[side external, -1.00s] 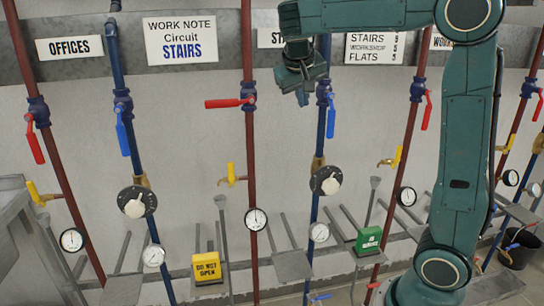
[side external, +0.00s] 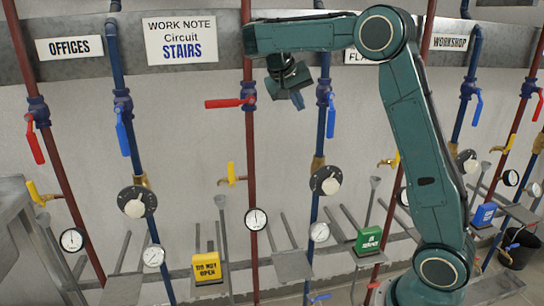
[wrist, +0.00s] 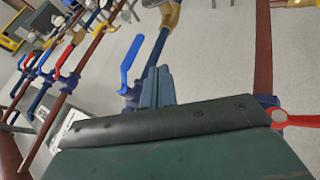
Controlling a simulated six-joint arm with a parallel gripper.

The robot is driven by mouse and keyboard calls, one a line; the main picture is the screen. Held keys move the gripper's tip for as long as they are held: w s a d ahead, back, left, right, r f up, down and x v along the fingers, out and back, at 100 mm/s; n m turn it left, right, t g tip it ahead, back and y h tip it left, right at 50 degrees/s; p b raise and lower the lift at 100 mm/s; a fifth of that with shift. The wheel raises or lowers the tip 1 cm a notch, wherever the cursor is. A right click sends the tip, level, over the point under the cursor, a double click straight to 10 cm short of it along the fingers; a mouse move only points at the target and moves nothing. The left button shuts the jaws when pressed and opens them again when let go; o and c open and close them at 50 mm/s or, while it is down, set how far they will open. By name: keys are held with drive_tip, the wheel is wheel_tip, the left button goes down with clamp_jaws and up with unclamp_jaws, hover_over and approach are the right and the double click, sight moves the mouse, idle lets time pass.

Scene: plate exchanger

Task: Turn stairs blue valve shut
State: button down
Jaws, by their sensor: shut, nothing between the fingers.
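The blue valve (side external: 324,91) sits on the blue pipe right of the red pipe. Its blue lever (side external: 331,115) hangs down, roughly along the pipe. In the wrist view, this lever (wrist: 132,58) shows just left of my fingers, roughly parallel to its pipe. My gripper (side external: 298,101) is shut and empty, left of the lever and apart from it in the side view. In the wrist view, my fingers (wrist: 157,82) overlap the valve area, and I cannot tell the depth gap. The sign above this pair of pipes is hidden behind my arm.
The red lever (side external: 228,103) left of my gripper lies across its red pipe. Below stand a round black dial (side external: 326,180), a gauge (side external: 319,232), a yellow "DO NOT OPEN" tag (side external: 207,268) and a green tag (side external: 368,240).

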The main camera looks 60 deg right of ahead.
sight(331, 116)
drive_tip(key=s+d+f, duration=0.3)
drive_tip(key=d+f, duration=0.4)
drive_tip(key=d, duration=0.1)
drive_tip(key=shift+s+d+f, duration=0.2)
drive_tip(key=shift+s+f, duration=0.05)
